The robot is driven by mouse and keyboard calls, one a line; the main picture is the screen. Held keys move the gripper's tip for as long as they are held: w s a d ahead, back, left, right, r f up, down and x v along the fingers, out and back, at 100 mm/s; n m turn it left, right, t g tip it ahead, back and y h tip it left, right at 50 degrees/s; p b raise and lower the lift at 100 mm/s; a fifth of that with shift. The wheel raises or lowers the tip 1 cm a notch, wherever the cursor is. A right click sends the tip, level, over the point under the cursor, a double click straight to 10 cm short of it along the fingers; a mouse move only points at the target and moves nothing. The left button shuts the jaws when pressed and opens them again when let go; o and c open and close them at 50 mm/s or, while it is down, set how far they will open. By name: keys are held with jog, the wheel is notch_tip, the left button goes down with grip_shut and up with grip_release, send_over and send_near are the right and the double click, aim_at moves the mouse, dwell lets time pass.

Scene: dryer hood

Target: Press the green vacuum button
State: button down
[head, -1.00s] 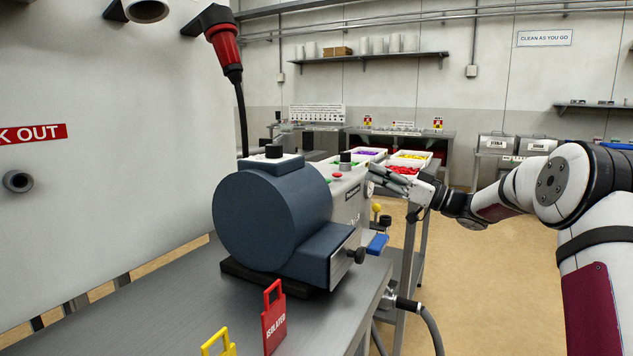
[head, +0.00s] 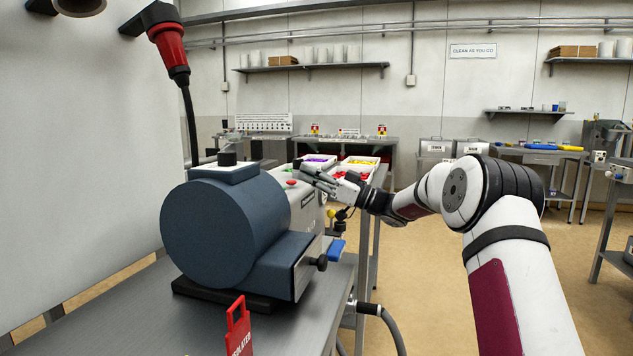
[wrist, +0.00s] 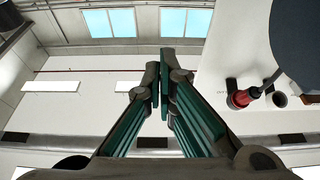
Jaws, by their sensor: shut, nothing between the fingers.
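The grey control box (head: 304,205) stands behind the dark blue motor drum (head: 208,232). A red button (head: 291,183) shows on its top. The green button cannot be made out clearly in the head view; my fingers may cover it. My gripper (head: 303,170) is shut and empty, with its fingertips just above the top of the box, right of the red button. I cannot tell whether they touch anything. In the wrist view my two fingers (wrist: 161,62) meet at the tips, with ceiling and wall behind; no button shows there.
A red plug (head: 172,55) with its cable hangs left of the drum. Trays of coloured pieces (head: 357,164) stand behind the gripper. A yellow knob (head: 331,213) and a blue handle (head: 337,249) stick out at the box's right. Open floor lies right of the bench.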

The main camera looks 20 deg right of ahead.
aim_at(292, 195)
jog(key=x, duration=0.5)
jog(key=shift+a, duration=0.2)
notch_tip(292, 195, down, 3)
jog(key=shift+w+f+b, duration=0.1)
jog(key=shift+b, duration=0.4)
jog(key=shift+f, duration=0.35)
jog(key=shift+f+b, duration=1.5)
jog(key=shift+b, duration=0.5)
jog(key=shift+d, duration=0.2)
jog(key=r+v, duration=0.1)
jog(key=v, duration=0.6)
jog(key=shift+s+d, duration=0.3)
jog(key=shift+s, duration=0.05)
